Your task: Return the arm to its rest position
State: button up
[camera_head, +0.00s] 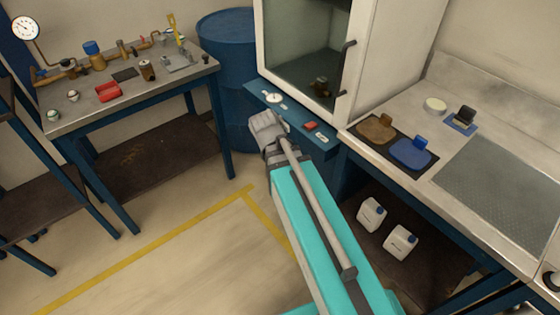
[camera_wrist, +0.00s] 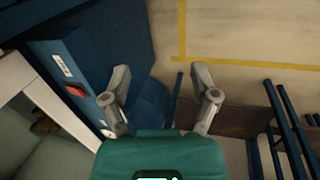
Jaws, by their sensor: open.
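My gripper (camera_wrist: 161,84) shows in the wrist view with its two grey fingers spread wide apart. Nothing is between them. In the head view, my turquoise arm reaches up from the bottom to the middle, and its grey far end is in front of the blue ledge below the cabinet. The fingers cannot be made out clearly there. The red button also shows in the wrist view (camera_wrist: 75,90), left of the fingers.
A workbench (camera_head: 75,119) with pipe fittings and a red item stands at the left. A blue barrel (camera_head: 228,40) stands behind. The white cabinet (camera_head: 395,50) and a steel counter (camera_head: 465,140) with blue and brown pads are at the right. Open floor (camera_head: 170,260) with yellow lines lies left of my arm.

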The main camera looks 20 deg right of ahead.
jog(key=shift+r, duration=0.1)
dwell(0.3)
jog(key=s+a+r+m+y+p, duration=0.3)
jog(key=r+p, duration=0.1)
jog(key=p, duration=0.1)
jog(key=shift+a+r+g, duration=0.2)
jog(key=shift+a+g, duration=0.1)
jog(key=shift+a, duration=0.1)
jog(key=shift+s, duration=0.1)
dwell(1.0)
